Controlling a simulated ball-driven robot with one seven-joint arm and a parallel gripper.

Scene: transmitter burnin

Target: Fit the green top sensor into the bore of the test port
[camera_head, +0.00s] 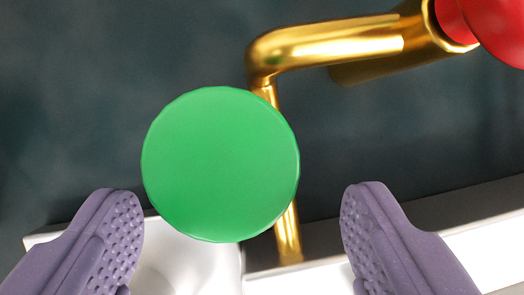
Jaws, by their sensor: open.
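The green top sensor (220,164) shows as a large round green disc near the middle of the picture, seen from its top face. My gripper (242,225) is open, with one purple textured finger at the lower left and one at the lower right. The disc lies ahead of the fingers, closer to the left finger, with a wide gap to the right one. The fingers do not appear to grip anything. No bore of the test port can be made out; what lies beneath the disc is hidden.
A bent brass pipe (325,44) runs from the upper right and down behind the green disc. A red rounded part (496,28) sits at its upper right end. A white block (190,262) and a white ledge (478,230) lie along the bottom. The dark surface at upper left is clear.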

